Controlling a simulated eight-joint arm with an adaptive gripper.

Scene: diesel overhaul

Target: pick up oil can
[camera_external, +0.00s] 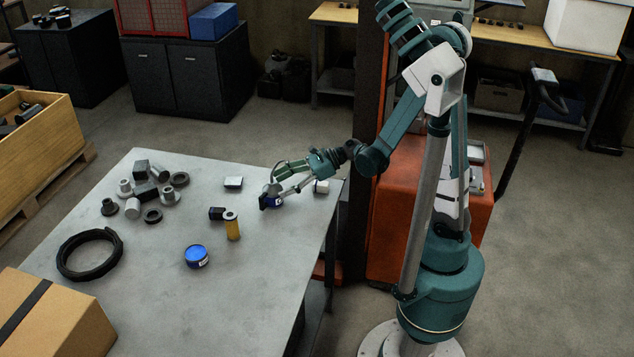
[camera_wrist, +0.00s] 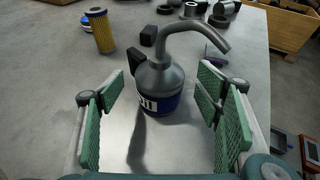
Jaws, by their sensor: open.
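The oil can (camera_wrist: 158,84) stands upright on the grey table in the wrist view. It has a grey metal top, a bent spout pointing right, a dark handle on the left and a blue body with a white label. My gripper (camera_wrist: 160,108) is open, with green pads to the left and right of the can and visible gaps on both sides.
A yellow filter (camera_external: 232,228), a black block (camera_external: 216,213) and a blue tin (camera_external: 196,257) stand nearby on the table (camera_external: 150,310). Several metal parts (camera_external: 145,190) and a black ring (camera_external: 89,255) lie farther left.

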